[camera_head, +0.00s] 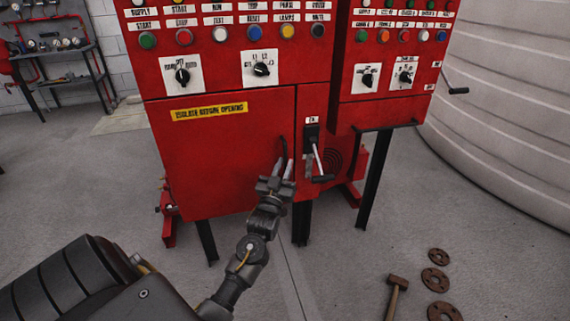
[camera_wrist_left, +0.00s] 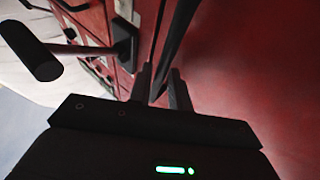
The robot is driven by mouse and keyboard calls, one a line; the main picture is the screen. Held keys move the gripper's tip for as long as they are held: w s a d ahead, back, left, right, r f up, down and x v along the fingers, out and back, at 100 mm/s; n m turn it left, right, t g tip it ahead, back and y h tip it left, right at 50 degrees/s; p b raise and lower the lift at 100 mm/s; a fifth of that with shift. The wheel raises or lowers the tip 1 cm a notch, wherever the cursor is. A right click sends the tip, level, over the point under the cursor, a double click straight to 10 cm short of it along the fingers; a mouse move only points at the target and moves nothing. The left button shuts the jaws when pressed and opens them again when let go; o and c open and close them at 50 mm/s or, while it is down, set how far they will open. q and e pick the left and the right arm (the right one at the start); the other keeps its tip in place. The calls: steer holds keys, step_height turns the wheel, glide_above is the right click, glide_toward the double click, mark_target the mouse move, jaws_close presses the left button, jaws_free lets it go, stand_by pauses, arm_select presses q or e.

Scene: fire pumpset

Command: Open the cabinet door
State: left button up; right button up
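The red cabinet door (camera_head: 215,150) carries a yellow "ISOLATE BEFORE OPENING" label (camera_head: 209,112) and looks closed, flush with its frame. A dark upright handle (camera_head: 283,148) is at the door's right edge. My left gripper (camera_head: 282,168) is at the lower end of this handle, fingers pointing at the door. In the left wrist view the black handle bar (camera_wrist_left: 178,38) runs down between the two parted fingers (camera_wrist_left: 159,82). The gripper looks open, with a gap around the bar; contact cannot be told. My right gripper is not in view.
Right of the door, a switch lever (camera_head: 318,160) sticks out close to my left gripper; it also shows in the left wrist view (camera_wrist_left: 40,55). Cabinet legs (camera_head: 375,180) stand at the right. A hammer (camera_head: 396,290) and rusty flanges (camera_head: 435,280) lie on the floor.

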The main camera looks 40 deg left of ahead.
arm_select(q)
steer(key=shift+w+a+r, duration=0.2)
steer(key=shift+w+r, duration=0.05)
steer(key=shift+w, duration=0.25)
jaws_close()
